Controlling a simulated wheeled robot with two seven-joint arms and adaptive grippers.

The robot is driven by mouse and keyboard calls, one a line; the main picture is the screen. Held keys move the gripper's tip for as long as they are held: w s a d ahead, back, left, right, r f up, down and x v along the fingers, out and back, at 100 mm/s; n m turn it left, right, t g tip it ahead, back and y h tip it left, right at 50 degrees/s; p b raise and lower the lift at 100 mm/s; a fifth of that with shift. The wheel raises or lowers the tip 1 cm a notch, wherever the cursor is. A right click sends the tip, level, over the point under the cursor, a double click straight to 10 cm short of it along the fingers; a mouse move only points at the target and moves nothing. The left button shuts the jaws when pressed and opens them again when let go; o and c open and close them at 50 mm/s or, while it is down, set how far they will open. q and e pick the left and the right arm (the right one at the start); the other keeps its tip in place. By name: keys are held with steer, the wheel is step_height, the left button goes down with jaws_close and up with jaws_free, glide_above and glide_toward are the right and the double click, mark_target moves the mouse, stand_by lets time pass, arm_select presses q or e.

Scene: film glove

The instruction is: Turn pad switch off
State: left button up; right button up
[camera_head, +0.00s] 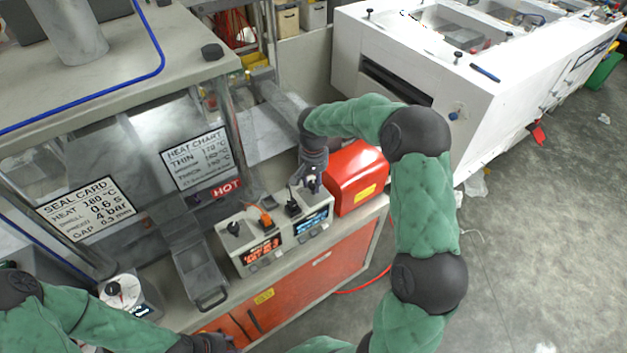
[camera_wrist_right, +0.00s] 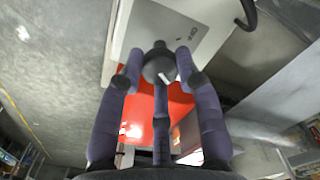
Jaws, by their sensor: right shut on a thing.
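My right gripper (camera_head: 312,186) reaches down over the control box with the blue display (camera_head: 311,222), at the right of the bench top. In the right wrist view its fingers (camera_wrist_right: 160,72) are closed around a round black knob (camera_wrist_right: 159,60) with a white mark, on a pale panel. The gripper mostly hides this knob in the head view. I cannot read a switch label. My left gripper (camera_head: 205,343) is at the bottom edge of the head view, in front of the bench; its fingers do not show clearly.
A box with a red display (camera_head: 262,250) and an orange switch (camera_head: 265,217) stands left of the blue-display box. A red case (camera_head: 356,175) stands close on the right. A metal tray with a handle (camera_head: 200,270) and a white dial (camera_head: 122,291) are further left.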

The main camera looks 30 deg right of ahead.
mark_target(313, 183)
steer(key=n, duration=0.4)
steer(key=shift+n+p, duration=0.3)
steer(key=shift+p, duration=0.05)
steer(key=n, duration=0.3)
steer(key=shift+n+p, duration=0.3)
steer(key=shift+p, duration=0.05)
steer(key=n+p, duration=0.1)
steer(key=n, duration=0.3)
steer(key=shift+n, duration=1.8)
steer(key=shift+p, duration=0.3)
steer(key=o, duration=1.1)
steer(key=shift+o, duration=0.2)
steer(key=shift+r, duration=0.1)
step_height(313, 183, up, 12)
